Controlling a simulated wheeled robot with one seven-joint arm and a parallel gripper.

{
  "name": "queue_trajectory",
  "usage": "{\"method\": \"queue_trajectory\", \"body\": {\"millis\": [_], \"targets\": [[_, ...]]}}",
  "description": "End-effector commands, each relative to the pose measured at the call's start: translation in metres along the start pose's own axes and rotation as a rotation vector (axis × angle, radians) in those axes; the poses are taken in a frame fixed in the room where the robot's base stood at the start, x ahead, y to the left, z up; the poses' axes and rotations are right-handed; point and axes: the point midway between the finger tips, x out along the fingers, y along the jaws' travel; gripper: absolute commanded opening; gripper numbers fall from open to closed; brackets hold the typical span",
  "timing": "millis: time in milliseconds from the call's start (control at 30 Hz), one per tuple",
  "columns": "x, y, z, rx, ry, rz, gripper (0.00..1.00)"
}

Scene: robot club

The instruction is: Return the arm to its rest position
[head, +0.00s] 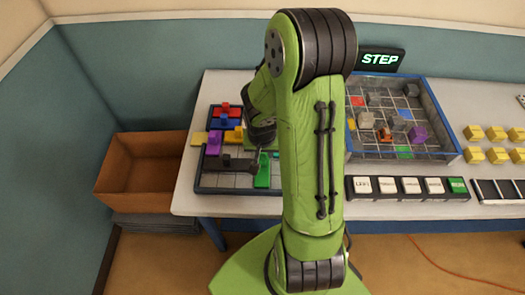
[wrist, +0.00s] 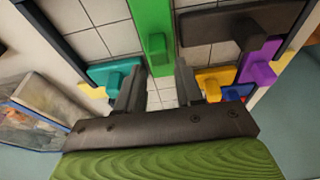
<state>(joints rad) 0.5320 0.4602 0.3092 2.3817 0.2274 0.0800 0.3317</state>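My arm (head: 312,150) is green with dark joints and rises through the middle of the head view, reaching over the table. My gripper (wrist: 160,72) points down over a tiled puzzle board (head: 230,181). In the wrist view its two dark fingers stand apart with nothing held between them. A green piece (wrist: 154,30) with a knob lies just beyond the fingertips; I cannot tell the exact gap. In the head view the arm hides much of the gripper and the board's right part.
Coloured pieces, including a purple one (head: 214,142), lie on the board. A walled grid tray (head: 457,148) with small blocks stands right of the arm, before a STEP sign (head: 381,59). Labelled tiles (head: 411,187) line the front edge. A brown box (head: 141,176) stands left of the table.

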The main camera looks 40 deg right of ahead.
Motion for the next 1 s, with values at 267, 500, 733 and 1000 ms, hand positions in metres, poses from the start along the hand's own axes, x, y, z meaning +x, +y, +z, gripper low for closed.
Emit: {"method": "queue_trajectory", "body": {"millis": [267,500,733,1000], "targets": [[-0.035,0.000,-0.009,0.000,0.001,0.000,0.36],[-0.034,0.000,-0.009,0.000,0.000,0.000,0.36],[-0.034,0.000,-0.009,0.000,0.000,0.000,0.36],[-0.122,-0.020,-0.003,-0.159,0.085,-0.022,0.36]]}}
